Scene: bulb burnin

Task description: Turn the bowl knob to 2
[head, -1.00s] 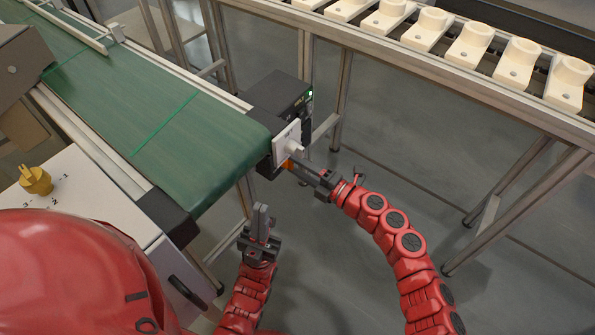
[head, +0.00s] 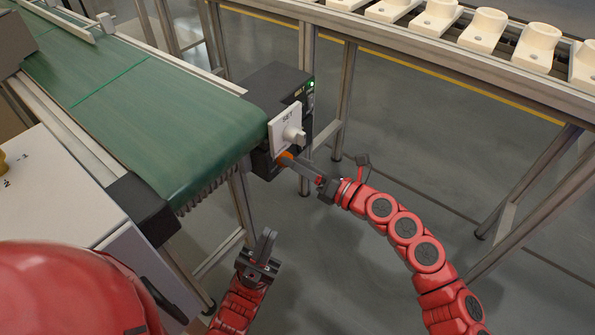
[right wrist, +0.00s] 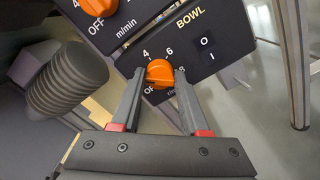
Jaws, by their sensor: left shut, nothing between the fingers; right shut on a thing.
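The bowl knob (right wrist: 160,73) is orange and sits on a dark panel marked BOWL (right wrist: 190,18) in the right wrist view. The marks OFF, 4 and 6 show around it; the 2 is not legible, and I cannot tell which mark the knob points at. My right gripper (right wrist: 162,80) has a finger on each side of the knob and is shut on it. In the head view the right gripper (head: 290,160) is at the front of the dark control box (head: 272,90). My left gripper (head: 266,240) is shut and empty, below the conveyor end.
A second orange knob (right wrist: 98,4), marked m/min, is above the bowl knob. A white plate (head: 284,128) marked SET with a pale knob is on the control box. The green conveyor (head: 150,110) lies left. A rack of cream parts (head: 485,30) stands at the back right.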

